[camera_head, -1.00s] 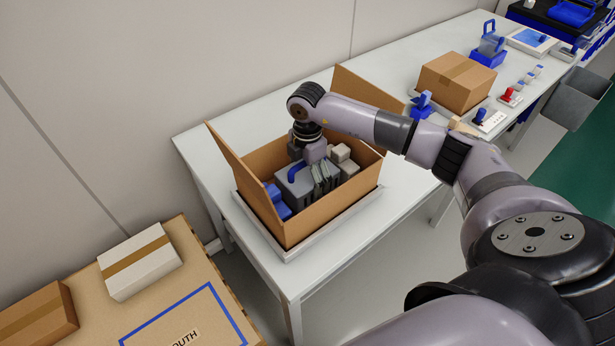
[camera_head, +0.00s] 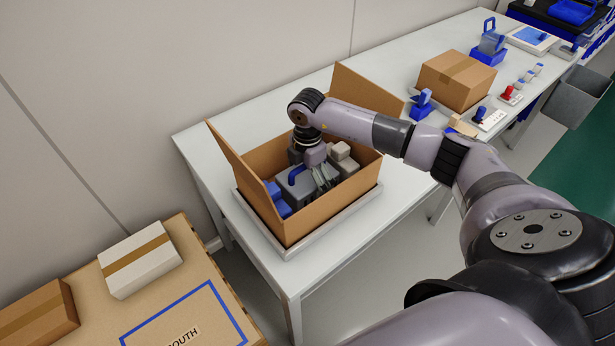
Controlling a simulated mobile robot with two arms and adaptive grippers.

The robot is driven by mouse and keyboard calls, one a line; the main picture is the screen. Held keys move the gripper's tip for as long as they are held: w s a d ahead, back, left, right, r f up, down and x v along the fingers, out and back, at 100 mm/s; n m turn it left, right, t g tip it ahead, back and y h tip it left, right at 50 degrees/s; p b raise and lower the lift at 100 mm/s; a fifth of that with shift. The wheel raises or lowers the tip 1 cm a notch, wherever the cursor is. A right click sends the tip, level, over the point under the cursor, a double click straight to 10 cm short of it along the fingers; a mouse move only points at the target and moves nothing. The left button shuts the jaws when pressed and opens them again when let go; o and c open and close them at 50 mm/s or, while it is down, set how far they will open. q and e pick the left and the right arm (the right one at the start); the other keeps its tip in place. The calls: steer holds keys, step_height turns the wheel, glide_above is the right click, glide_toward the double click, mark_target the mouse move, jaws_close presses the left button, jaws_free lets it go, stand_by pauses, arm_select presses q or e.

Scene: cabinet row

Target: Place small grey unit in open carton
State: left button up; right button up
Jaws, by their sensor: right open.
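The open carton (camera_head: 330,212) stands on the near end of the white table with its flaps spread. Inside are a grey unit with a blue handle (camera_head: 296,184), blue pieces (camera_head: 278,200) at the left, and small pale grey blocks (camera_head: 342,154) at the right. I cannot tell for sure which is the small grey unit. My right gripper (camera_head: 325,180) points down inside the carton, its fingers open beside the grey unit with the handle. The fingertips are partly hidden among the contents, and whether they touch anything is unclear. My left gripper is not in view.
The carton sits on a pale tray (camera_head: 282,252). A closed carton (camera_head: 456,80), a blue holder (camera_head: 421,104) and small parts stand farther along the table (camera_head: 405,75). A white box (camera_head: 140,260) and a brown box (camera_head: 38,315) lie at lower left. A grey bin (camera_head: 578,98) is at right.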

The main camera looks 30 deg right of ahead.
steer(key=shift+r, duration=0.15)
step_height(320, 180, up, 12)
steer(key=shift+r+b, duration=0.1)
steer(key=shift+b, duration=0.9)
